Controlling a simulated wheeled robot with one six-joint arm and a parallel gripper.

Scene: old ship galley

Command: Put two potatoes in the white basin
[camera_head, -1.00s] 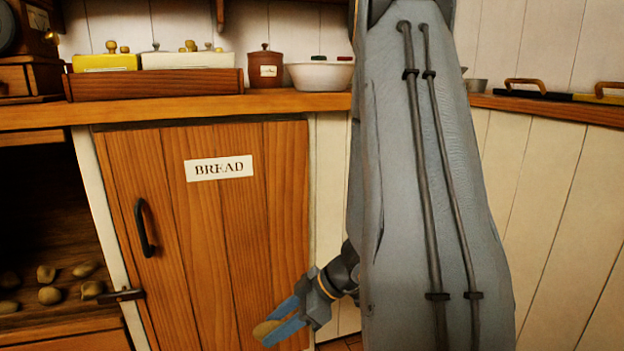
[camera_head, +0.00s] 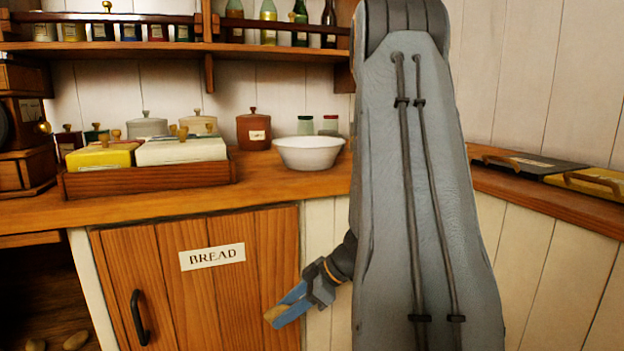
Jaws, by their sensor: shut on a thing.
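My gripper (camera_head: 282,311) is in front of the lower right of the bread cupboard door. The white basin (camera_head: 308,153) stands upright on the wooden counter, above and to the right of the gripper. Its inside is mostly hidden; I see no potato in it. Other potatoes (camera_head: 76,340) lie in the dark open shelf at the lower left, partly cut off by the picture's edge.
A wooden tray (camera_head: 150,180) with yellow and white boxes sits left of the basin. A brown crock (camera_head: 254,131) and two small jars stand behind it. The bread door (camera_head: 190,290) is shut. A bottle shelf (camera_head: 285,50) hangs above. The counter in front of the basin is clear.

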